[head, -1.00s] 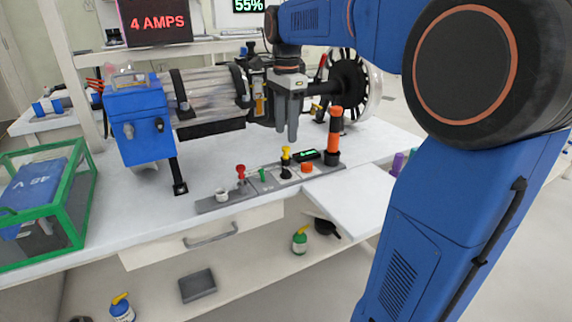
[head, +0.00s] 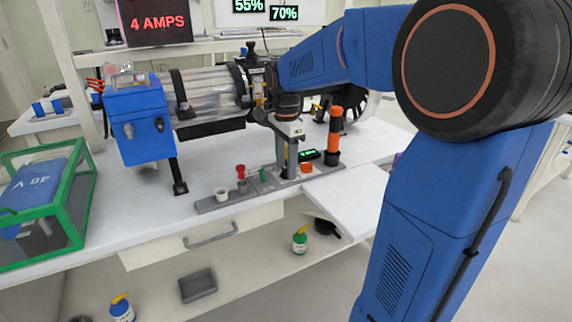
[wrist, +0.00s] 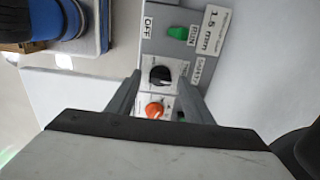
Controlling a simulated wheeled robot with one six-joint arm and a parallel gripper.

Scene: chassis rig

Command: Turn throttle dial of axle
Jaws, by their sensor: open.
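A grey control panel (head: 212,206) lies along the bench's front edge. In the wrist view a black dial (wrist: 160,75) sits on it, with an orange-red dial (wrist: 154,110) beside it; the orange-red one also shows in the head view (head: 307,168). I cannot read which is the throttle dial. My gripper (head: 287,177) points down over the panel. In the wrist view its open fingers (wrist: 162,80) appear on either side of the black dial; contact is not clear. The gripper hides the black dial in the head view. The axle assembly (head: 215,88) stands behind.
A green switch (wrist: 178,33), a red-topped lever (head: 241,171), a white cup-like part (head: 221,194) and a small green-lit display (head: 309,155) are on or by the panel. An orange-black post (head: 334,135) stands close right of the gripper. A green-framed box (head: 75,205) is at left.

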